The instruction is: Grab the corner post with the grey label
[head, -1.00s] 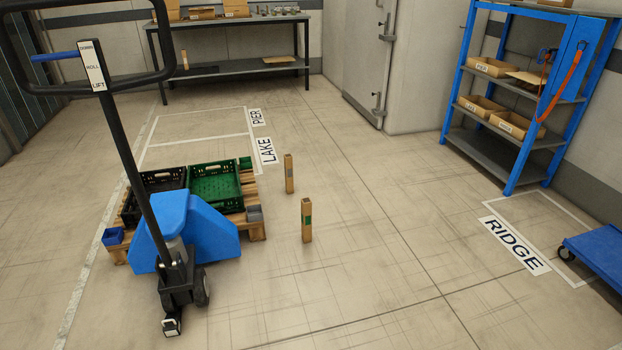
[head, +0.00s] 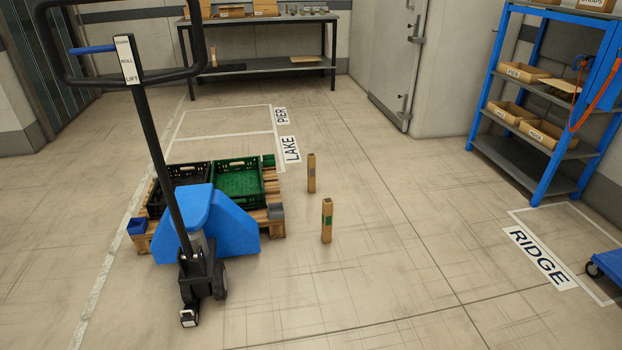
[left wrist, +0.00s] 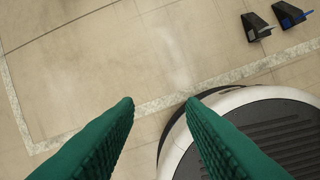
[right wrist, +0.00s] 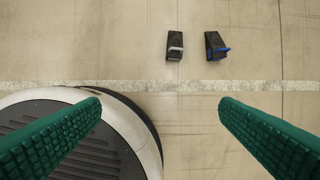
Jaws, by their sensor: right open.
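Two tan corner posts stand upright on the floor right of the pallet in the head view. The farther post (head: 311,173) has a small label that looks grey. The nearer post (head: 327,221) has a green label. Another short tan post (head: 213,54) stands on the bench's lower shelf; its label is too small to read. My left gripper (left wrist: 160,102) is partly open and empty over bare floor. My right gripper (right wrist: 160,102) is wide open and empty. Neither gripper shows in the head view, and no post shows in the wrist views.
A blue pallet jack (head: 228,228) stands at a wooden pallet (head: 277,232) with a black crate (head: 157,203) and a green crate (head: 238,163). Two black wedges (right wrist: 175,47) (right wrist: 214,46) lie on the floor. A blue shelf rack (head: 543,188) stands right. Floor right of the posts is clear.

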